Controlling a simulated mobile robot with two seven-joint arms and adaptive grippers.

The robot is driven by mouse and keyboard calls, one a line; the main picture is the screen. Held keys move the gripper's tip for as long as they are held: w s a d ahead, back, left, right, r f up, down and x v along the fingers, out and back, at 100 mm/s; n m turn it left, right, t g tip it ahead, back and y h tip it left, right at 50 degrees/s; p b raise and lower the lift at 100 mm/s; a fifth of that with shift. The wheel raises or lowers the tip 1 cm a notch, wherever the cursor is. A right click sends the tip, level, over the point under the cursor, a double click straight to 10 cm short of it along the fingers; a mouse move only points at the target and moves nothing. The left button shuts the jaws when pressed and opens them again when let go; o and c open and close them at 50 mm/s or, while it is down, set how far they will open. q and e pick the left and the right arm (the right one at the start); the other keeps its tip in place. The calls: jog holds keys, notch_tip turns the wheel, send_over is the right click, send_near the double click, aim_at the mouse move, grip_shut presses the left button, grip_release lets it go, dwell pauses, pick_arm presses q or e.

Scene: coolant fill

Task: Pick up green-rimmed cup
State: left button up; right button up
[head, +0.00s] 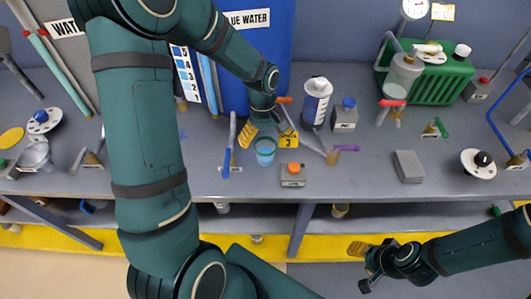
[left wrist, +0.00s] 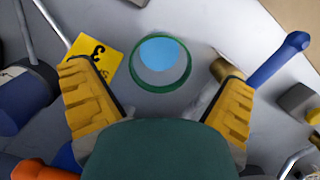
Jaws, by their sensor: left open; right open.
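The green-rimmed cup (head: 265,149) stands on the grey bench in the head view, with blue inside it. In the left wrist view the cup (left wrist: 160,62) shows from above, its green ring around a pale blue interior. My left gripper (head: 263,127) is open, above and just behind the cup in the head view. In the left wrist view its yellow fingers (left wrist: 158,98) are spread wide, with the cup between and beyond their tips and nothing held. My right gripper (head: 366,265) is open and empty, low in front of the bench, away from the cup.
A yellow number 3 card (head: 288,140) lies right of the cup. A blue-handled tool (head: 226,160) stands to its left. A grey block with an orange knob (head: 293,175) sits in front right. A white bottle (head: 315,102) stands behind. Bench space farther right is clearer.

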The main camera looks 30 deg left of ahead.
aim_at(265, 144)
pick_arm(q)
notch_tip(265, 144, down, 6)
jog(key=shift+s+d+r+b, duration=0.15)
jog(key=shift+r+b, duration=0.05)
jog(key=shift+b, duration=0.4)
jog(key=c, duration=1.3)
